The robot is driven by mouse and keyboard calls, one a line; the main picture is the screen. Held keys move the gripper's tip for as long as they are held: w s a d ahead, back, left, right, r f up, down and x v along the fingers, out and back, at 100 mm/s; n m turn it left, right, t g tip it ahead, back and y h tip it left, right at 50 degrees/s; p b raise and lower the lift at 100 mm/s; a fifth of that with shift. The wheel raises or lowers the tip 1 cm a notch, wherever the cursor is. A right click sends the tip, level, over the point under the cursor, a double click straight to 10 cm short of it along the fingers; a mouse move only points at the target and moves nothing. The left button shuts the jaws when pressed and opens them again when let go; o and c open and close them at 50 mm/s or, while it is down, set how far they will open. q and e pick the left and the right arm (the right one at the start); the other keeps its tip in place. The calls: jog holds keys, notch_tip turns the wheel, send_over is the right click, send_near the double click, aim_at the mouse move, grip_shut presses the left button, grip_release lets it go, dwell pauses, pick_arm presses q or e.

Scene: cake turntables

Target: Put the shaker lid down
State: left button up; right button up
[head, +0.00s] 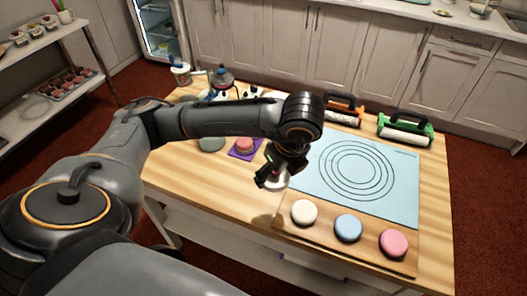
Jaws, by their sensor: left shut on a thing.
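My left gripper (272,178) points down over the wooden table, left of the blue mat. It is shut on a small pale, roundish thing (278,182), which seems to be the shaker lid. Most of it is hidden by the fingers. I cannot tell whether it touches the table. The shaker itself is not clear to me; several small containers stand at the table's back left, partly behind my left arm. My right gripper is not in view.
A blue mat (398,180) with printed rings covers the table's right part. A board (324,238) in front holds white (304,211), blue (348,228) and pink (393,243) discs. A purple mat (236,154) lies left of the gripper. The table's front left (205,185) is bare.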

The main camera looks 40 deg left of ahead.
pick_arm(q)
jog(key=w+a+f+b, duration=0.1)
jog(key=w+a+f, duration=0.1)
jog(key=w, duration=0.1)
jog(key=w+a+f+b, duration=0.1)
jog(key=w+a+f, duration=0.1)
jog(key=w, duration=0.1)
jog(key=w+a+f+b, duration=0.1)
jog(key=w+a+f, duration=0.2)
jog(key=shift+w+a+f+p, duration=0.4)
jog(key=shift+w+a+f, duration=0.15)
jog(key=shift+w+f, duration=0.3)
jog(key=shift+w+a+f, duration=0.1)
jog(key=shift+f, duration=0.25)
jog(key=shift+w+a+f, duration=0.1)
jog(key=shift+a+f, duration=0.05)
jog(key=shift+f, duration=0.1)
notch_tip(320, 180, down, 2)
jog(key=shift+f+p, duration=0.15)
jog(key=shift+p, duration=0.45)
jog(key=shift+w+f, duration=0.1)
jog(key=shift+f, duration=0.45)
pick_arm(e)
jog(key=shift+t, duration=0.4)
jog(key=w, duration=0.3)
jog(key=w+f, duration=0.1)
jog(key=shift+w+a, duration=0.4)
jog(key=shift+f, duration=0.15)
